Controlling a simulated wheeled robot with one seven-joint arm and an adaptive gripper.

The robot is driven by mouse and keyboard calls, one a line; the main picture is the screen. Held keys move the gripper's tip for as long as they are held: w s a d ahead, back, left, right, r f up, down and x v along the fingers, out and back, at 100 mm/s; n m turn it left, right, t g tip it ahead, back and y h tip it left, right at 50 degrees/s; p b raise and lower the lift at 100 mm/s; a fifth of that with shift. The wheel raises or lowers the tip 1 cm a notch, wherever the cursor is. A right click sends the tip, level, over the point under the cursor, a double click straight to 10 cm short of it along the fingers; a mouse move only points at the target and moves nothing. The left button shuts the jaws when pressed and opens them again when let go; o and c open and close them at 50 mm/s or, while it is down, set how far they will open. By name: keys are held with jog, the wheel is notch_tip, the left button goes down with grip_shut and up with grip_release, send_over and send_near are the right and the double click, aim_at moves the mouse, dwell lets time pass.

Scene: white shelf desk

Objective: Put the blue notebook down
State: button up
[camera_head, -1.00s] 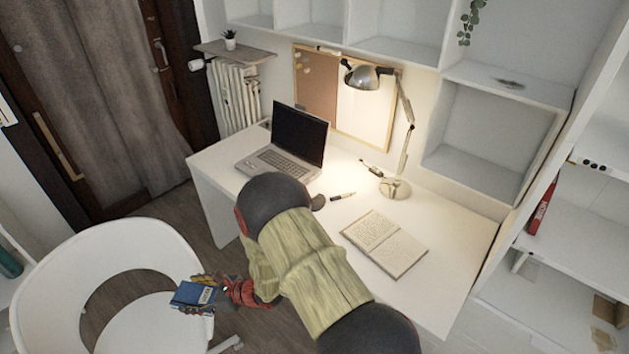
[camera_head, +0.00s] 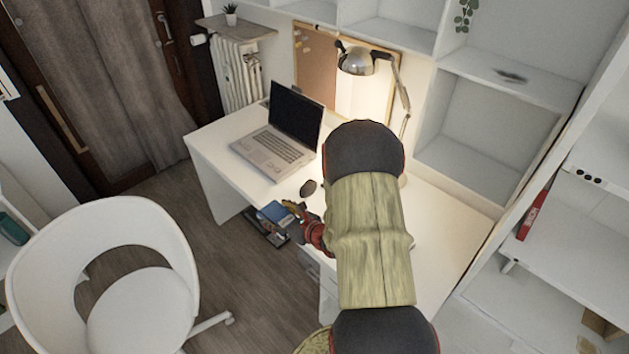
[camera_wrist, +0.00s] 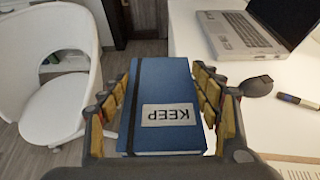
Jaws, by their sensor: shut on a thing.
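The blue notebook (camera_wrist: 163,75) is between the fingers of my gripper (camera_wrist: 160,95) in the wrist view. It has a dark strap and a light label reading KEEP, seen upside down. My gripper is shut on its two sides. In the head view the notebook (camera_head: 274,211) and my gripper (camera_head: 290,217) are at the front edge of the white desk (camera_head: 445,235), left of my arm. I cannot tell its exact height against the desktop.
On the desk are an open laptop (camera_head: 275,148), a black mouse (camera_head: 308,187) and a lamp (camera_head: 357,60). A pen (camera_wrist: 297,100) and an edge of the open book (camera_wrist: 300,172) show in the wrist view. A white chair (camera_head: 140,310) stands at left.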

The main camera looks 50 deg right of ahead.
jog(key=d+f+b, duration=0.1)
jog(key=d+f, duration=0.2)
jog(key=d, duration=0.1)
jog(key=d+f+b, duration=0.1)
jog(key=d+f, duration=0.2)
jog(key=d, duration=0.2)
jog(key=d+f+b, duration=0.2)
jog(key=d+f, duration=0.1)
jog(key=d, duration=0.1)
jog(key=shift+d+f, duration=0.1)
jog(key=shift+d, duration=0.05)
jog(key=shift+d+f+b, duration=0.2)
jog(key=shift+f+b, duration=0.25)
jog(key=shift+f, duration=0.5)
jog(key=shift+d+f+b, duration=0.15)
jog(key=shift+f+b, duration=0.3)
jog(key=shift+f, duration=0.45)
jog(key=shift+f, duration=0.15)
jog(key=o, duration=1.2)
jog(key=shift+o, duration=0.3)
